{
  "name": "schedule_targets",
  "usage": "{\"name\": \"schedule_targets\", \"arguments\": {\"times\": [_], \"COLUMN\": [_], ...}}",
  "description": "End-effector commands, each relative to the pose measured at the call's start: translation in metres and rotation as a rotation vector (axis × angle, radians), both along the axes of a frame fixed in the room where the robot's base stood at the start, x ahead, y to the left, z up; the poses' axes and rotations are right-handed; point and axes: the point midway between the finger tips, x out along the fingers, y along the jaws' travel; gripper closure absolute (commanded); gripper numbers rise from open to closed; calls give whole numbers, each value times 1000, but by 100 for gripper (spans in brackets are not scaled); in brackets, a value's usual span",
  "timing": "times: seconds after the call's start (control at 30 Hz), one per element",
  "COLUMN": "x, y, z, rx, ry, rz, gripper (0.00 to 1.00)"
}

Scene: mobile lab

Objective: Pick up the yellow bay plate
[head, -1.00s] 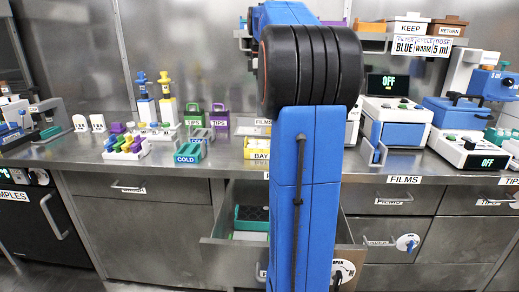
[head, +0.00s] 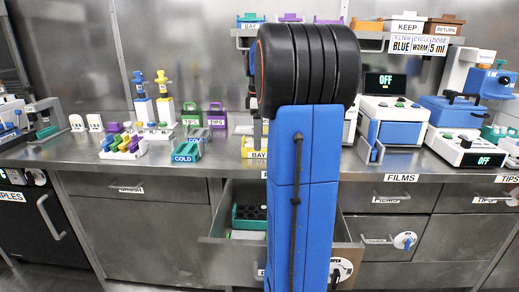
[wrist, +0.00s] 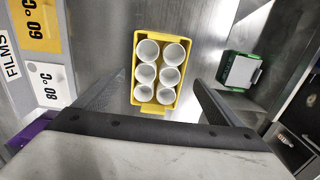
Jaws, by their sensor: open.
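The yellow bay plate, a yellow rack holding several white round cups, shows in the wrist view (wrist: 142,95) between the fingers of my gripper (wrist: 158,82). The fingers are open, one on each side of it; I cannot tell whether they touch it. In the head view a yellow piece labelled BAY (head: 250,142) sits on the bench, mostly hidden by my arm. A dark part of my wrist or gripper shows just above it.
An open drawer (head: 212,240) below holds a green rack (head: 250,213); a green item (wrist: 227,70) also shows at right in the wrist view. Yellow 60 °C (wrist: 37,20) and white 80 °C (wrist: 52,82) films lie at left. A blue COLD rack (head: 186,152) stands left of the bay.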

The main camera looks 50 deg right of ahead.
Motion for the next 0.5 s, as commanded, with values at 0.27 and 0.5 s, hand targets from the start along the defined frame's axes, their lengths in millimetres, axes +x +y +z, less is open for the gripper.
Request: {"name": "schedule_targets", "arguments": {"times": [0.27, 0.5], "x": [4, 5], "y": [-2, -2], "z": [-35, -39], "rx": [2, 0], "ry": [3, 0], "rz": [0, 0], "gripper": [11, 11]}}
